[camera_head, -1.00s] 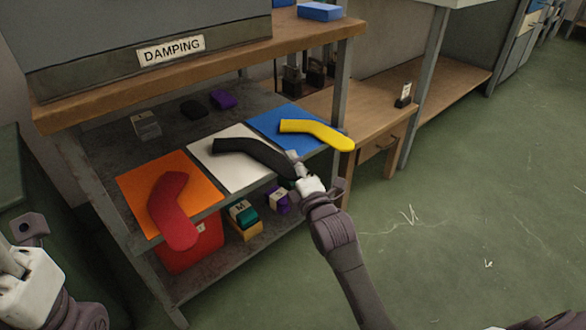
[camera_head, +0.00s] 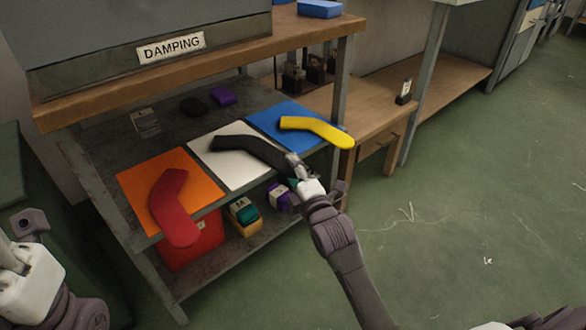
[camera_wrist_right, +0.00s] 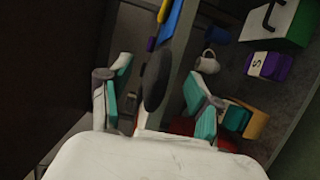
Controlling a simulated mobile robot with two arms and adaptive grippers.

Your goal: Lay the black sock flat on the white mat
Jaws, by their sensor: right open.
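The black sock (camera_head: 246,149) lies across the white mat (camera_head: 222,168) on the shelf, its near right end reaching past the mat toward the shelf's front edge. My right gripper (camera_head: 291,167) is at that end and partly hides it. In the right wrist view the black sock (camera_wrist_right: 156,80) shows end-on between the two teal-padded fingers of the right gripper (camera_wrist_right: 160,100), which stand apart, with room on both sides. My left gripper (camera_head: 22,238) is at the lower left edge, away from the shelf; its fingers are not clear.
A red sock (camera_head: 175,210) lies on an orange mat (camera_head: 135,188) to the left, a yellow sock (camera_head: 318,130) on a blue mat (camera_head: 270,118) to the right. Below stand a red bin (camera_head: 190,247) and small boxes (camera_head: 246,226). Dark and purple items (camera_head: 223,96) lie behind.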

